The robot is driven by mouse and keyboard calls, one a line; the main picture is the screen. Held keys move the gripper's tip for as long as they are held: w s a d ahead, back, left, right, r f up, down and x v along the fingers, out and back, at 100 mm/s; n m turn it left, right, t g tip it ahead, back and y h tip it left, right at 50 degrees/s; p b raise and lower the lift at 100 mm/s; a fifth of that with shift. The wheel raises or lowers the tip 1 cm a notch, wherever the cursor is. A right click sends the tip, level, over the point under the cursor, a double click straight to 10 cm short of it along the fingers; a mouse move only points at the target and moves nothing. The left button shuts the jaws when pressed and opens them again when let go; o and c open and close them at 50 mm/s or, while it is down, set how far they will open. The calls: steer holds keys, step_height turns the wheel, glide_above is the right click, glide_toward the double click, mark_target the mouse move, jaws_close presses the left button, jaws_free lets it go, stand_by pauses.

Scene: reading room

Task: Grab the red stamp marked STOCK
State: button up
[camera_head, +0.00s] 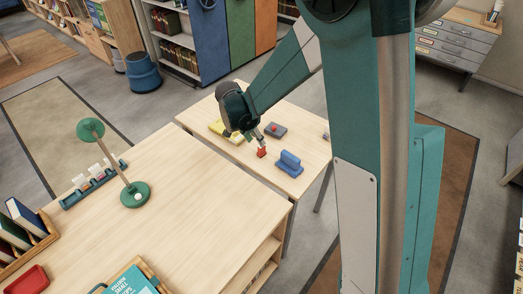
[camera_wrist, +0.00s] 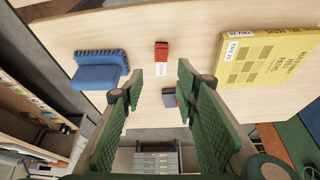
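A small red block-like stamp (camera_wrist: 161,50) lies on the pale wooden table, with a white label at its near end; I cannot read its lettering. It also shows in the head view (camera_head: 262,152), just under my gripper (camera_head: 257,138). In the wrist view my gripper (camera_wrist: 160,78) is open, its two green ribbed fingers spread apart with nothing between the tips. The red stamp lies ahead of the gap between them, apart from both.
A blue ridged object (camera_wrist: 98,70) lies left of the stamp and a yellow book (camera_wrist: 268,58) right of it. A dark grey pad with a red item (camera_head: 275,130) sits behind. A larger desk (camera_head: 190,220) with a green lamp (camera_head: 133,193) adjoins the small table (camera_head: 306,140).

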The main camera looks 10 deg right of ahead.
steer(key=shift+f, duration=0.25)
steer(key=shift+x, duration=1.15)
steer(key=shift+w+f, duration=0.1)
steer(key=shift+w, duration=0.05)
steer(key=shift+b+x, duration=0.55)
steer(key=shift+x, duration=1.95)
steer(key=shift+w+d, duration=0.1)
steer(key=shift+d, duration=0.05)
steer(key=c, duration=0.9)
steer(key=shift+c, duration=0.2)
steer(key=shift+r, duration=0.25)
steer(key=shift+r+p, duration=0.65)
steer(key=shift+r, duration=4.2)
